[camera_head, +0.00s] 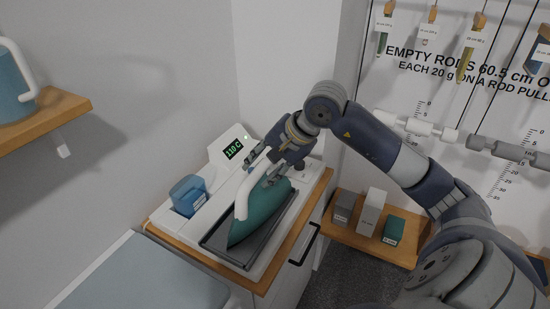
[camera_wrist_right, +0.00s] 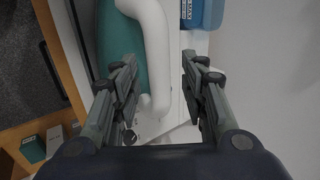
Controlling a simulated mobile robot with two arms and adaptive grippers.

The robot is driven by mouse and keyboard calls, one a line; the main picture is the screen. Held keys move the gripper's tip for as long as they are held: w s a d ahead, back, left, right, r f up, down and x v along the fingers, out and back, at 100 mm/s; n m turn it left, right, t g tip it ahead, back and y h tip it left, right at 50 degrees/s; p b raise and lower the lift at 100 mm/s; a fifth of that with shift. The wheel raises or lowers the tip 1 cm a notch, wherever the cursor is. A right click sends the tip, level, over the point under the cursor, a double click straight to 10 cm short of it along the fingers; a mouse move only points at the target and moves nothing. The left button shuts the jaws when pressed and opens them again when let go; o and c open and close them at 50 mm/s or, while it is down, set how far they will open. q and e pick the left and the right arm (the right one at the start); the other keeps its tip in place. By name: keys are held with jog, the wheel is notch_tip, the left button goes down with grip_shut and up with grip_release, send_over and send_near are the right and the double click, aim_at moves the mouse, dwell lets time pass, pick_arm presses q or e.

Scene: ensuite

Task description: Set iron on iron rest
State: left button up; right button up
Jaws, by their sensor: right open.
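The iron (camera_head: 262,213) has a teal body and a white handle (camera_head: 245,194). It sits over the dark grey iron rest (camera_head: 225,250) on the white station; whether its whole sole touches the rest is hidden. My right gripper (camera_head: 261,174) is open at the rear end of the handle. In the right wrist view the white handle (camera_wrist_right: 155,50) runs between the two open fingers (camera_wrist_right: 160,75), with a gap to the finger on the right. The teal body (camera_wrist_right: 120,40) lies beside and below the handle there. My left gripper is not in view.
A blue container (camera_head: 188,196) stands left of the rest, and a display reading 110 C (camera_head: 234,149) is behind it. A grey ironing surface (camera_head: 145,275) is at front left. A low wooden shelf (camera_head: 345,230) with several small boxes is at right.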

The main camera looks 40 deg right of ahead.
jog(key=b+v, duration=0.1)
jog(key=v, duration=0.6)
jog(key=shift+f, duration=0.1)
dwell(0.4)
